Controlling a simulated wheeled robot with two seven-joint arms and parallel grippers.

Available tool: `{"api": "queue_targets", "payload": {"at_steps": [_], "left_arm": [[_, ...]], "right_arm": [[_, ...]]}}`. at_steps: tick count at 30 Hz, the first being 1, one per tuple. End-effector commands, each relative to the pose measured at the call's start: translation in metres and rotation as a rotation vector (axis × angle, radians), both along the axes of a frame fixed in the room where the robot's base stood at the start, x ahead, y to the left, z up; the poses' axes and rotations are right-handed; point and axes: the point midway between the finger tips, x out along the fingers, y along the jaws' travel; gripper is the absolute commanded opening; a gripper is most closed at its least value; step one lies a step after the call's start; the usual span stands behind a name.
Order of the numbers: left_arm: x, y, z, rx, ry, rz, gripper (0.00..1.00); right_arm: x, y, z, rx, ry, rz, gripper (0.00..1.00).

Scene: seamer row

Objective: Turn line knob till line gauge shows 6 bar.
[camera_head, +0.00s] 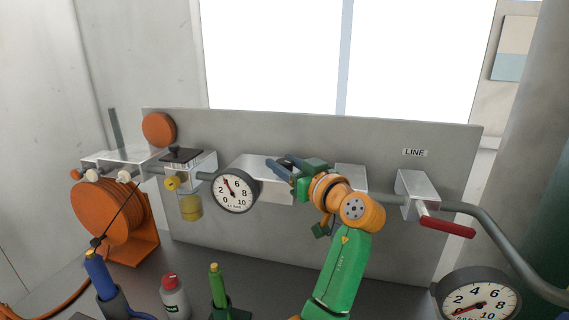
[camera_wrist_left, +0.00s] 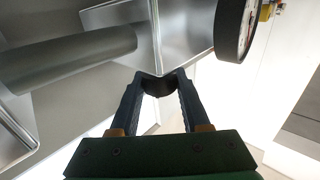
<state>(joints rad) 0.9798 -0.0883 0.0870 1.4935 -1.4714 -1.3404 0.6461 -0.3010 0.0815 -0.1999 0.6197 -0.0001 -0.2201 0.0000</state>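A round white gauge (camera_head: 235,191) with a dark rim hangs on the pipe left of my gripper. Its red needle points up-left, near 4. Its edge also shows in the left wrist view (camera_wrist_left: 235,27). My left gripper (camera_head: 280,167) is at the metal block (camera_head: 270,186) right of this gauge. In the wrist view, its fingers (camera_wrist_left: 159,90) stand either side of a dark round knob (camera_wrist_left: 157,86), which appears to fill the gap between the tips. The head view hides most of the knob. My right gripper is not in view.
A second gauge (camera_head: 478,300), its needle low left, stands at bottom right. A red-handled valve (camera_head: 446,227) is on the pipe. At left are an orange reel (camera_head: 103,212) and a filter unit with yellow bowl (camera_head: 190,207). A red-capped bottle (camera_head: 173,296) stands in front.

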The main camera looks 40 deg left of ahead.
Motion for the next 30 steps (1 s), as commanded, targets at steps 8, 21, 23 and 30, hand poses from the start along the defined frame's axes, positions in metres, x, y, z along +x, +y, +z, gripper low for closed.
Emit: {"api": "queue_targets", "payload": {"at_steps": [8,21,23,30], "left_arm": [[0.000,0.000,-0.001,-0.001,-0.001,-0.009,0.00],[-0.001,0.000,-0.001,-0.002,-0.004,-0.257,0.00],[-0.001,0.001,0.000,-0.002,-0.003,-0.312,0.00],[-0.002,0.001,0.004,0.001,0.001,-0.535,0.00]], "right_arm": [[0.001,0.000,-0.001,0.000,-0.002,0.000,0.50],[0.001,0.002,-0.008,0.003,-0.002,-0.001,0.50],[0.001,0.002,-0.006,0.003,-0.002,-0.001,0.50],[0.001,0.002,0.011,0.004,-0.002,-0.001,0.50]]}}
